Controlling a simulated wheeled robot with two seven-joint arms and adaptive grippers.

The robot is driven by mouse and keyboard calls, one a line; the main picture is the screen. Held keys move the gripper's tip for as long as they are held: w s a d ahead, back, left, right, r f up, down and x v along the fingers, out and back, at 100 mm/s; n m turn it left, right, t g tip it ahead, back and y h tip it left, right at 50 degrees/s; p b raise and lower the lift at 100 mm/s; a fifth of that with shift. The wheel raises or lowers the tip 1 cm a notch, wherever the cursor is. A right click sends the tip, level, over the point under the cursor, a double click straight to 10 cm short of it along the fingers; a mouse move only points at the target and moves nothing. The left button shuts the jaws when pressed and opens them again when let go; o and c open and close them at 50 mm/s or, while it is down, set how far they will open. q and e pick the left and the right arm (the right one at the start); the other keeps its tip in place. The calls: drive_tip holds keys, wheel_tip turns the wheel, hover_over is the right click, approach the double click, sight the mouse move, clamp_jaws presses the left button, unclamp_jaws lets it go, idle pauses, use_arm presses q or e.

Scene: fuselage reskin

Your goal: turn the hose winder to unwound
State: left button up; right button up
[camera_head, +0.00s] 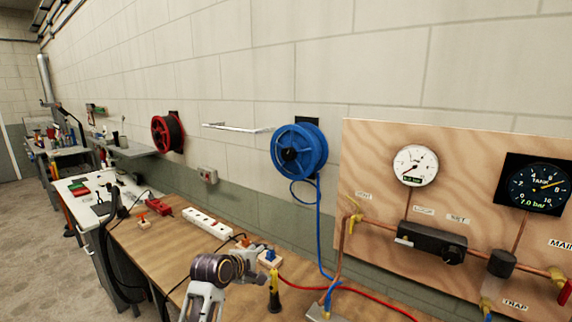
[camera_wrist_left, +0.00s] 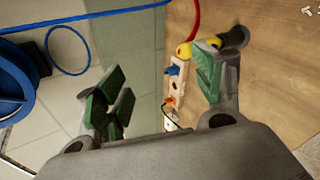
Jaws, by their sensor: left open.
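A blue hose reel (camera_head: 299,150) with a dark centre hub is mounted on the wall. Its blue hose (camera_head: 320,225) hangs from it in a loop and runs down to the table. The reel also shows at the left edge of the left wrist view (camera_wrist_left: 14,85), cut off by the frame. My left gripper (camera_head: 238,263) is over the workbench, low and to the left of the reel, apart from it. In the left wrist view its green-padded fingers (camera_wrist_left: 163,92) are spread with nothing held between them. Which reel is the named winder is not labelled. My right gripper is not in view.
A red reel (camera_head: 168,133) hangs further along the wall. The wooden workbench (camera_head: 165,240) carries a white power strip (camera_head: 208,223), a yellow-black tool (camera_head: 274,292) and a red hose (camera_head: 370,295). A plywood gauge panel (camera_head: 380,142) with copper pipes stands right of the blue reel.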

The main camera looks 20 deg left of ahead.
use_arm(q)
drive_tip(key=w+a+r+n+t+h, duration=0.1)
drive_tip(key=w+r+n+t, duration=0.2)
drive_tip(key=r, duration=0.4)
drive_tip(key=w+r+n, duration=0.3)
drive_tip(key=r+n, duration=0.1)
drive_tip(key=r, duration=0.3)
drive_tip(key=n+t+h, duration=0.1)
drive_tip(key=n+t, duration=0.2)
drive_tip(key=n, duration=0.5)
approach(287, 154)
drive_tip(key=a+v, duration=0.1)
drive_tip(key=v, duration=0.3)
drive_tip(key=shift+d+f, duration=0.1)
drive_tip(key=shift+d, duration=0.1)
drive_tip(key=shift+p+x, duration=1.65)
drive_tip(key=shift+x, duration=5.25)
drive_tip(key=shift+d, duration=0.2)
drive_tip(key=shift+c, duration=0.3)
drive_tip(key=c, duration=0.9)
